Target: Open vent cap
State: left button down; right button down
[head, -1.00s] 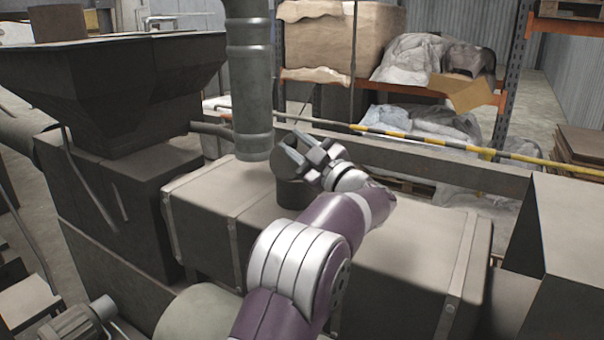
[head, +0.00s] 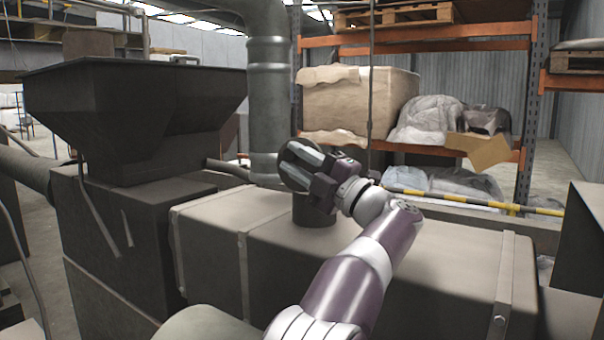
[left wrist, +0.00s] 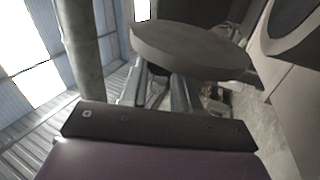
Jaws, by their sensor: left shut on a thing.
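The vent cap (head: 286,157) is a dark round disc, tipped up steeply above the short round vent pipe (head: 314,211) on top of the long grey box. My left gripper (head: 298,163) is shut on the cap. In the left wrist view the cap (left wrist: 185,42) shows as a thick grey disc beyond my fingers (left wrist: 163,90), with the pipe's round dark mouth (left wrist: 296,18) at upper right. Cap and mouth look apart there. Whether a hinge joins them is hidden. My right gripper is not in view.
A dark hopper (head: 130,115) stands on the left. A thick vertical duct (head: 272,95) rises just behind the cap. A yellow-black bar (head: 490,205) and an orange rack (head: 430,45) with a large box (head: 358,102) are behind.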

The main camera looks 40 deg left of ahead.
pick_arm(q)
jog(key=shift+s+f+n, duration=0.1)
jog(key=shift+s+n, duration=0.05)
jog(key=shift+n, duration=0.25)
jog(key=c, duration=0.9)
grip_release()
jog(key=shift+o, duration=0.2)
jog(key=shift+d, duration=0.1)
jog(key=b+v, duration=0.1)
jog(key=v, duration=0.6)
jog(key=shift+b, duration=0.3)
